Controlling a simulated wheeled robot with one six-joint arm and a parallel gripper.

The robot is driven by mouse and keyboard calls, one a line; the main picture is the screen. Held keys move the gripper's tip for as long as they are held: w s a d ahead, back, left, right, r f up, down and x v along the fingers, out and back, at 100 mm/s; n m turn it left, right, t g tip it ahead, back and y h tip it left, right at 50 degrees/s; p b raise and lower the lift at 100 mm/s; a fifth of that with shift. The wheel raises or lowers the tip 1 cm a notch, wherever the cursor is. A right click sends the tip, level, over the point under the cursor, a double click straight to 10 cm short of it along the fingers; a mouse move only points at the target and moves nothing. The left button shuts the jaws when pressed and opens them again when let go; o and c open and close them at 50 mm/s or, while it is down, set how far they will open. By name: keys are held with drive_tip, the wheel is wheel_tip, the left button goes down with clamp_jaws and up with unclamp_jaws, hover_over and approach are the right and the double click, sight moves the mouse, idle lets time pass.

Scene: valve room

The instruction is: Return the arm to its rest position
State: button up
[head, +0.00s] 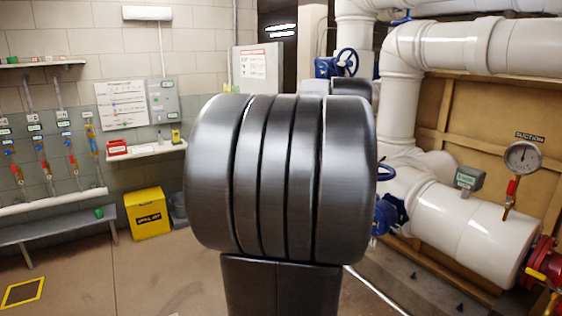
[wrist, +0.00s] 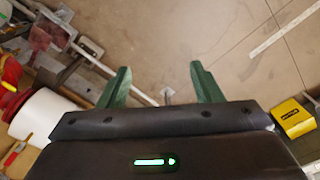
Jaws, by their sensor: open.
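My gripper (wrist: 161,85) shows in the wrist view with its two green fingers spread wide apart. It is open, and nothing is between the fingers except the view of the floor below. In the head view my own dark arm links fill the middle of the picture, and the gripper is not visible there. They hide part of the room behind.
White pipes (head: 470,225) with blue valve wheels and a suction gauge (head: 522,158) stand on the right. A yellow bin (head: 148,213) stands by the left wall, near a bench (head: 50,228). The floor (head: 120,275) at front left is mostly clear.

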drive_tip(key=s+a+f+n+p, duration=0.1)
drive_tip(key=s+a+f+p, duration=0.2)
drive_tip(key=s+f, duration=1)
drive_tip(key=shift+a+f, duration=0.6)
drive_tip(key=shift+a, duration=0.4)
drive_tip(key=shift+f, duration=0.1)
